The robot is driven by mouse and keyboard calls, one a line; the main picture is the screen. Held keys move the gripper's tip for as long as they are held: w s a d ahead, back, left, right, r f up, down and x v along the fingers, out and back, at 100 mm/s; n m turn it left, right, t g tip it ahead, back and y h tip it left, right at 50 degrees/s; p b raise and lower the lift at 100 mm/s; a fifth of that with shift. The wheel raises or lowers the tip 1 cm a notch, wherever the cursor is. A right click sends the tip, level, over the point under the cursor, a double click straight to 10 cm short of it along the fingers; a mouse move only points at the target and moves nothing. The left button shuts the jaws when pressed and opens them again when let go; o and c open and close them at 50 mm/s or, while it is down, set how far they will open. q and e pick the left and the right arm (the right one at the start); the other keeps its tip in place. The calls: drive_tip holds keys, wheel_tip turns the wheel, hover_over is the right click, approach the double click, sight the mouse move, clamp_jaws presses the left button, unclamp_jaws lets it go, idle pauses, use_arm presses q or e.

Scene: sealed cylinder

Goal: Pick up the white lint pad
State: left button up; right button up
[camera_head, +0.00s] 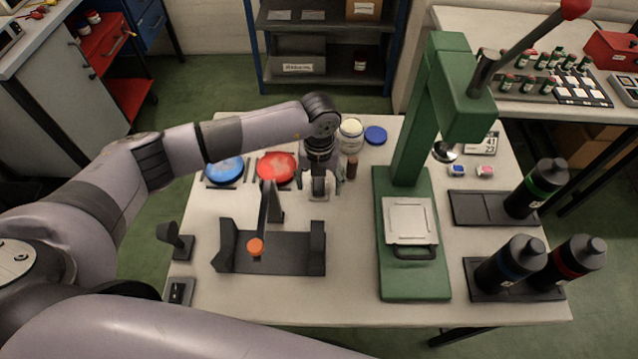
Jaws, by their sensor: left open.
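My left gripper (320,190) points down over the back middle of the table, with its fingers apart. A small pale patch, which may be the white lint pad (319,197), shows at its fingertips. It is partly hidden by the fingers, and I cannot tell whether they touch it. My right gripper is not in view.
A red dish (275,167) and blue dish (225,170) lie left of the gripper. A white jar (351,132) and brown vial (352,167) stand right of it. A black cradle (290,255) is in front. A green press (412,275) and dark bottles (510,262) occupy the right.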

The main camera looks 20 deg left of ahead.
sight(319, 185)
use_arm(q)
drive_tip(key=shift+f, duration=0.7)
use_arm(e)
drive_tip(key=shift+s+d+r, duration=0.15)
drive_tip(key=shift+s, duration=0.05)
use_arm(q)
drive_tip(key=shift+c, duration=0.4)
drive_tip(key=c, duration=1)
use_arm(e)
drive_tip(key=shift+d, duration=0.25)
use_arm(q)
drive_tip(key=shift+r, duration=0.1)
drive_tip(key=shift+c, duration=0.2)
wheel_tip(319, 185, up, 20)
drive_tip(key=b, duration=0.3)
drive_tip(key=o, duration=0.5)
drive_tip(key=c, duration=0.5)
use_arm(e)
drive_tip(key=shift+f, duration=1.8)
